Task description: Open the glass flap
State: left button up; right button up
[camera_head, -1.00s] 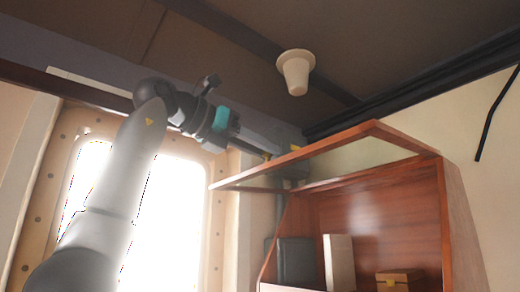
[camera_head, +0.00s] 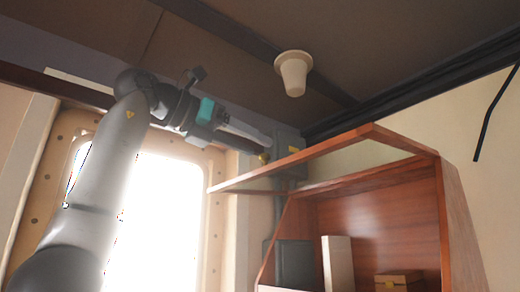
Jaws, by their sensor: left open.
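The glass flap has a reddish wooden frame (camera_head: 310,153) and is raised, sticking out from the top of a wooden cabinet (camera_head: 452,225). The cabinet front below it is open. My left gripper (camera_head: 264,147) is open, its fingers just above and behind the flap's outer left part in the picture. I see nothing held between them. Whether a finger touches the frame I cannot tell. My right gripper is out of view.
Inside the cabinet are a dark binder (camera_head: 294,262), a pale upright box (camera_head: 337,262) and a small wooden box (camera_head: 398,281). A grey wall box (camera_head: 289,143) is behind the gripper. A cream ceiling fixture (camera_head: 293,74) hangs above. A bright window (camera_head: 165,220) is at left.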

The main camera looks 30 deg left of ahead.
pick_arm(q)
jog(key=v, duration=1.2)
jog(key=shift+s, duration=0.4)
jog(key=shift+r, duration=0.1)
jog(key=shift+w+a, duration=0.1)
